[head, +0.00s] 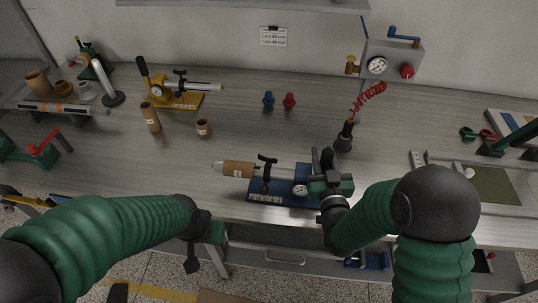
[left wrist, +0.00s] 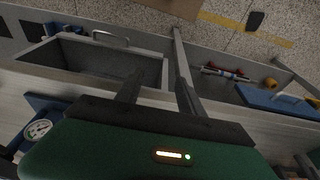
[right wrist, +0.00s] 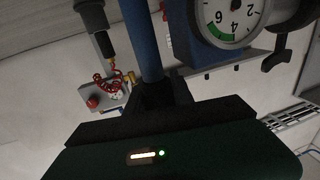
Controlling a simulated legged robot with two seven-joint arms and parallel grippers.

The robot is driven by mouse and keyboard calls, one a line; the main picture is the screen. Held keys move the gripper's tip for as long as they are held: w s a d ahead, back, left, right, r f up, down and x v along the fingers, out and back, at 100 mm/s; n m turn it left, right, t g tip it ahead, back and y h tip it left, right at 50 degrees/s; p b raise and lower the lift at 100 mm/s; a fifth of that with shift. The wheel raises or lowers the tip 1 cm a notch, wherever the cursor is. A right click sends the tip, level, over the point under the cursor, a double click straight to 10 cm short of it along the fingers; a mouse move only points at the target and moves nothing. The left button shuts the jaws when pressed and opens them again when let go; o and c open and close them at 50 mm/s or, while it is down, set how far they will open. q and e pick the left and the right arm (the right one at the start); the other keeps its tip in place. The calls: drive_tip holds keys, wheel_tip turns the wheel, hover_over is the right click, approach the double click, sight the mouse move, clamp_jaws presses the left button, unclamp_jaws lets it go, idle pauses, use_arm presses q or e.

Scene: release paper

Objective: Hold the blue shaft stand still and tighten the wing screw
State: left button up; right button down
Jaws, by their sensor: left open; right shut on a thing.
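The blue shaft stand (head: 285,198) is at the front of the bench, carrying a gauge (head: 299,190) and a horizontal shaft with a brown sleeve (head: 238,169). Its black wing screw (head: 266,160) stands above the shaft; a black winged screw (right wrist: 276,54) shows beside the gauge in the right wrist view. My right gripper (head: 327,170) is shut on the stand's blue upright (right wrist: 141,40), its fingertips partly hidden. My left gripper (head: 192,258) is open and empty beyond the bench's front edge, left of the stand. The left wrist view shows its spread fingers (left wrist: 159,90), with the stand's gauge (left wrist: 38,129) at left.
A yellow stand (head: 178,100) with a similar shaft is behind left. Brown cups (head: 151,118), a blue peg (head: 268,100) and a red peg (head: 289,101) stand on the bench. A black holder (head: 344,140) is behind the stand. An open drawer (left wrist: 90,65) is below the front edge.

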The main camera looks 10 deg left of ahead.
use_arm(q)
drive_tip(key=shift+c, duration=1)
drive_tip(key=w+r+n, duration=0.1)
drive_tip(key=w+r, duration=0.1)
drive_tip(key=w, duration=0.1)
drive_tip(key=w+d+r+n, duration=0.1)
drive_tip(key=w, duration=0.2)
drive_tip(key=w+d+r+n, duration=0.1)
drive_tip(key=w+r+n, duration=0.1)
drive_tip(key=w, duration=0.2)
drive_tip(key=shift+d+r+g, duration=0.15)
drive_tip(key=shift+r+g, duration=0.15)
drive_tip(key=shift+c, duration=1)
wheel_tip(320, 180, up, 17)
drive_tip(key=n+g, duration=0.2)
drive_tip(key=n, duration=1)
hover_over(267, 156)
wheel_tip(267, 156, down, 12)
drive_tip(key=shift+r, duration=0.1)
drive_tip(key=shift+w, duration=0.1)
clamp_jaws()
